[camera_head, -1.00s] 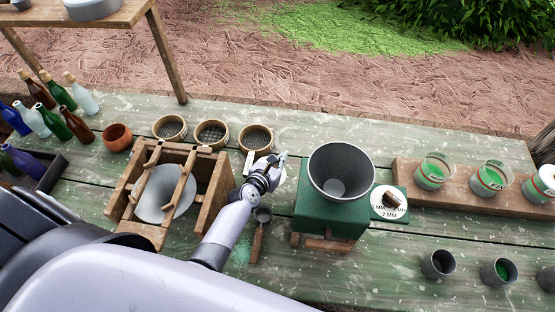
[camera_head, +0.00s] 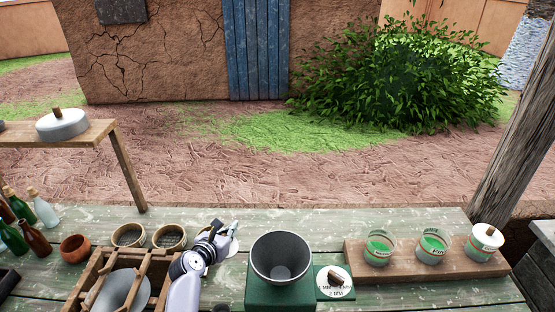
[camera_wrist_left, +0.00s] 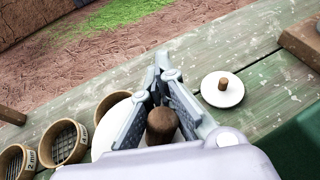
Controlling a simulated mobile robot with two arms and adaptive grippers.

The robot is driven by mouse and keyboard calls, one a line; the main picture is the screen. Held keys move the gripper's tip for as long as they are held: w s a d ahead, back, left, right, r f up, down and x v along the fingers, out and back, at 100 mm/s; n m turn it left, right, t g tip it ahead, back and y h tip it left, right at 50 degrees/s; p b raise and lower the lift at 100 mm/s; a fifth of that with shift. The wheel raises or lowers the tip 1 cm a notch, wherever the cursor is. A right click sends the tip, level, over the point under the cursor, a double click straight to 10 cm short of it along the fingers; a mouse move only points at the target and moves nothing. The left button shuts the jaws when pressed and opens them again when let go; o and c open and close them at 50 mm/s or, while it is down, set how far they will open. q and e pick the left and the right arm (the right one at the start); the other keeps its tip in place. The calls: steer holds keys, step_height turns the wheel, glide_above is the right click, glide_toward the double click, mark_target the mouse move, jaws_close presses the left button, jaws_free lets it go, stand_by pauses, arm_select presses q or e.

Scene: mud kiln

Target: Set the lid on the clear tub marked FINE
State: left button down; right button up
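My left gripper (camera_head: 226,230) is over the table, left of the grey hopper. In the left wrist view its fingers (camera_wrist_left: 160,85) close on both sides of a brown knob (camera_wrist_left: 162,125). The white lid's disc (camera_wrist_left: 103,143) spreads under that knob, partly hidden by the fingers and palm. Clear tubs with green contents stand on a wooden board at right. The middle tub (camera_head: 432,250) is open and its label reads partly as FIN. The left tub (camera_head: 380,253) is open too; its label is unclear. The right tub (camera_head: 481,252) wears a white lid (camera_head: 487,236). My right gripper is out of view.
The grey hopper (camera_head: 281,257) on a green box stands between my left gripper and the tubs. Another white lid (camera_wrist_left: 232,93) lies on the table. Sieves (camera_head: 128,236) and bottles (camera_head: 43,207) are at left.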

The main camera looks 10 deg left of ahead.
arm_select(q)
steer(key=s+a+b, duration=0.1)
steer(key=b, duration=0.1)
steer(key=shift+s+a+m+h+b, duration=0.1)
steer(key=shift+s+m+h+b, duration=0.1)
steer(key=shift+m+h+b, duration=0.15)
steer(key=s+b, duration=0.1)
steer(key=b, duration=0.1)
steer(key=s+r+m+h+b, duration=0.1)
steer(key=s, duration=0.1)
steer(key=shift+s+r+m+g+h+b, duration=0.2)
steer(key=shift+s+m+g+h+b, duration=0.1)
steer(key=shift+b, duration=0.1)
steer(key=s+d+r+m+g+h+b, duration=0.1)
steer(key=s+d+m+g+h+b, duration=0.1)
steer(key=s, duration=0.7)
steer(key=s+d+r+m+g+h+b, duration=0.2)
steer(key=s+d+m+g+h+b, duration=0.1)
steer(key=s, duration=0.6)
steer(key=d+m+h+b, duration=0.1)
steer(key=d+m+b, duration=0.1)
steer(key=b, duration=0.1)
steer(key=shift+d+r, duration=0.15)
steer(key=shift+d, duration=0.15)
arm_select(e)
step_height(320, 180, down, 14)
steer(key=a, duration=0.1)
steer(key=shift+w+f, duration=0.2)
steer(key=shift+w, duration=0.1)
